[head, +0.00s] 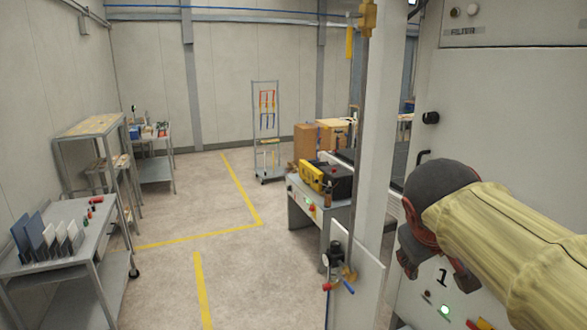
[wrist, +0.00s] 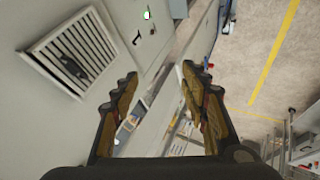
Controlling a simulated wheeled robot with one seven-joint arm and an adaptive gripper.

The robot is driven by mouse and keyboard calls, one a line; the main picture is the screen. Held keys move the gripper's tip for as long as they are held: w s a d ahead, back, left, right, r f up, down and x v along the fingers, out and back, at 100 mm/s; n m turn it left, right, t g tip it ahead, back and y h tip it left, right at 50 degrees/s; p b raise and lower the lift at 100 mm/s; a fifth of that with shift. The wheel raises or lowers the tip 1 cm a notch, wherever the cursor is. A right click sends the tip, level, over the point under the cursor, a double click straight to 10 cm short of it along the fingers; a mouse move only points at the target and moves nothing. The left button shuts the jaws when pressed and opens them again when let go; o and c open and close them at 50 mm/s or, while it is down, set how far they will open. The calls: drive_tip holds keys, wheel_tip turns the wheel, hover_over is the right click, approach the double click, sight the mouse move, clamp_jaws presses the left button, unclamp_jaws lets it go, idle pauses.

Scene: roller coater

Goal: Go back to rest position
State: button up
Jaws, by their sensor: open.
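My arm, in a yellow sleeve, reaches in from the right edge of the head view. My gripper (head: 424,268) hangs at its end, in front of the pale machine cabinet (head: 480,110). In the wrist view my gripper (wrist: 160,80) has its two fingers spread apart. Nothing is held between them; the cabinet front and the floor show beyond. Whether the gripper touches the cabinet cannot be told from the head view, where it covers part of the panel.
A white post (head: 379,130) stands just left of my gripper. A yellow-and-black device (head: 318,176) sits on a bench beyond it. A grey cart (head: 95,235) with upright panels is at left. Open floor (head: 190,215) with yellow lines lies between.

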drive_tip(key=s+a+f+m+y+b, duration=0.1)
drive_tip(key=s+f+b, duration=0.3)
drive_tip(key=f, duration=0.6)
drive_tip(key=s+a+f+m+g+y+b, duration=0.1)
drive_tip(key=s+a+f+b, duration=0.2)
drive_tip(key=s+f, duration=0.5)
drive_tip(key=s+a+f+m+y+b, duration=0.1)
drive_tip(key=s+f+b, duration=0.3)
drive_tip(key=f, duration=0.8)
drive_tip(key=shift+s+a+f+y+b, duration=0.3)
drive_tip(key=shift+s+a+y, duration=0.25)
drive_tip(key=shift+s, duration=0.8)
